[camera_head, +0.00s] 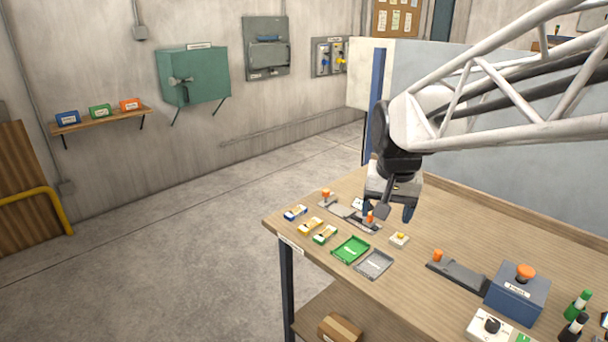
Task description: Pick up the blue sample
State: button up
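A small blue and white block (296,212), which looks like the blue sample, lies on the wooden table (470,226) near its far left corner. My gripper (396,212) points down over the table, to the right of the blue block and well apart from it. Its two fingers stand apart with nothing seen between them, so it looks open and empty.
A yellow block (310,226) and a green block (325,234) lie in a row with the blue one. A green tray (351,250) and a grey tray (374,264) are in front. A grey-blue machine (516,293) stands at right.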

jog(key=w+a+f+m, duration=0.1)
jog(key=w+a, duration=0.1)
jog(key=w, duration=0.5)
jog(key=w+a+f+m, duration=0.1)
jog(key=w+a, duration=0.1)
jog(key=w, duration=0.4)
jog(key=m+g, duration=0.2)
jog(key=m, duration=0.2)
send_over(298, 207)
jog(key=f, duration=2)
jog(key=shift+w+d+f, duration=0.1)
jog(key=shift+w+f, duration=0.25)
jog(key=shift+f, duration=0.05)
jog(key=shift+f, duration=0.1)
jog(key=shift+f, duration=1.2)
jog(key=shift+f, duration=0.1)
